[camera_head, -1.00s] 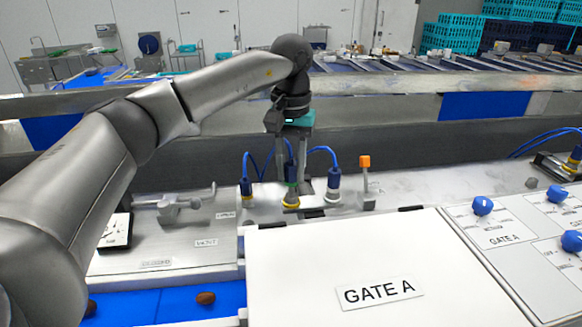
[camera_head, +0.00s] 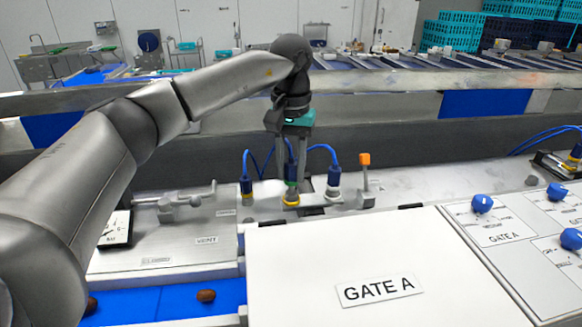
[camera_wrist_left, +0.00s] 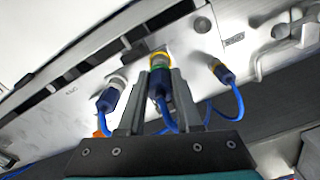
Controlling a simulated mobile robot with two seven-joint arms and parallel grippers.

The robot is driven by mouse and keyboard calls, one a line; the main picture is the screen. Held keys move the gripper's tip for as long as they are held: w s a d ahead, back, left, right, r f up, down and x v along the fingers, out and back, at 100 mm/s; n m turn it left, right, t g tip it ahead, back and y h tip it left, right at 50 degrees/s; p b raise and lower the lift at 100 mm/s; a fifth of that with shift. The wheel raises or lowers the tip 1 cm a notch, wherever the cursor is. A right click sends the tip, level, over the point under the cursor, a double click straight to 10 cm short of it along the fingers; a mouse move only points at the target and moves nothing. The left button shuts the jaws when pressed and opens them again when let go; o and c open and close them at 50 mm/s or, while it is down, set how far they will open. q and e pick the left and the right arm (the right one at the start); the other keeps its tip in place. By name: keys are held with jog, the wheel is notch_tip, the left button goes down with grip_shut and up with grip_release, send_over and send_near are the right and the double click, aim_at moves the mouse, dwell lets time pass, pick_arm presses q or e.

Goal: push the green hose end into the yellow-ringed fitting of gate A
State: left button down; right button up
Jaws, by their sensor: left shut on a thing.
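My left gripper (camera_head: 297,187) points down behind the gate A cover and is shut on the green-banded hose end (camera_head: 291,185). In the left wrist view the green hose end (camera_wrist_left: 160,82) sits between the two fingers, with its blue hose curving below. Its tip is at the yellow-ringed fitting (camera_head: 291,199), which also shows in the left wrist view (camera_wrist_left: 158,56). The two look in line and touching; I cannot tell how deep the end sits. My right gripper is not in view.
An orange-topped lever (camera_head: 365,170) stands farther right. The white GATE A cover (camera_head: 370,265) lies in front.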

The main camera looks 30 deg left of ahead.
pick_arm(q)
jog(key=shift+f+b, duration=0.6)
jog(key=shift+f, duration=0.6)
dwell(0.5)
jog(key=c, duration=1.4)
grip_release()
jog(key=o, duration=1.2)
